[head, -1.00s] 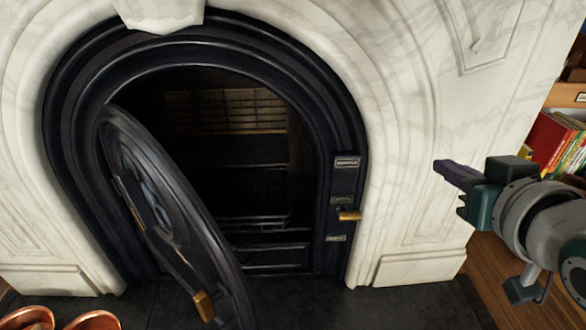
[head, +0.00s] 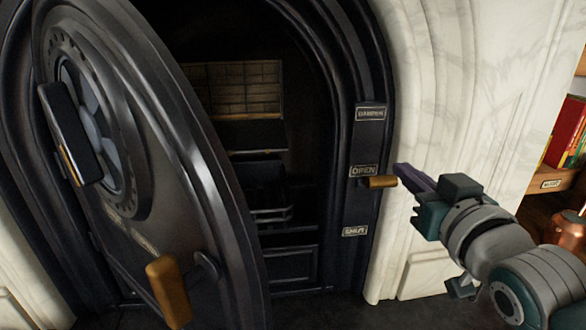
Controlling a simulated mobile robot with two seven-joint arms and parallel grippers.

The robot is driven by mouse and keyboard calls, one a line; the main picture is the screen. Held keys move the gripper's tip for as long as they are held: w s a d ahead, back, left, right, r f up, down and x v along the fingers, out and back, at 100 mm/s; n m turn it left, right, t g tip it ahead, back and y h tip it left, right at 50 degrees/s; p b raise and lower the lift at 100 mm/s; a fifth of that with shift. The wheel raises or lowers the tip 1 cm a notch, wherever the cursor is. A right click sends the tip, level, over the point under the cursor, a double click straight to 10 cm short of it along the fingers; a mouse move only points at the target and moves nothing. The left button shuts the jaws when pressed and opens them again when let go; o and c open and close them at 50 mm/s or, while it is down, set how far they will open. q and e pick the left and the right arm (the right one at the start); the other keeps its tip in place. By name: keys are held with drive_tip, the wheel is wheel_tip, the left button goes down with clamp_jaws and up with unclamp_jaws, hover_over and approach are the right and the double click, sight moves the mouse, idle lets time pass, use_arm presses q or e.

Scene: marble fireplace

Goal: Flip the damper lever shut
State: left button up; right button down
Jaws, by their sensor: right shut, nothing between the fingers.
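The damper lever (head: 382,182) is a short brass-coloured handle sticking out from the dark strip at the right of the firebox opening. It sits just below the label OPEN (head: 364,171) and above the label SHUT (head: 355,231). A plate reading DAMPER (head: 371,113) is at the top of the strip. My right gripper (head: 402,171) is shut and empty, its dark fingertips just right of the lever's end and slightly above it. I cannot tell whether they touch. My left gripper is not in view.
The arched black stove door (head: 205,190) stands ajar at the left, with a brass handle (head: 169,291) low on it. White marble (head: 470,90) surrounds the opening. Books (head: 567,130) and a copper vessel (head: 568,235) are at the right edge.

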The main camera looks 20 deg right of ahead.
sight(384, 180)
drive_tip(key=shift+s, duration=0.1)
drive_tip(key=b+x, duration=0.6)
drive_tip(key=x, duration=0.3)
drive_tip(key=shift+w+f+b, duration=0.2)
drive_tip(key=shift+b, duration=0.2)
drive_tip(key=shift+w+d+f+b, duration=0.1)
drive_tip(key=shift+w+f+b, duration=0.05)
drive_tip(key=shift+w+b, duration=0.25)
drive_tip(key=shift+s+a+f+b, duration=0.25)
drive_tip(key=shift+s+f+b, duration=0.5)
drive_tip(key=shift+s+f, duration=0.3)
drive_tip(key=shift+s+a+f, duration=0.1)
drive_tip(key=shift+s, duration=0.35)
drive_tip(key=shift+w, duration=0.15)
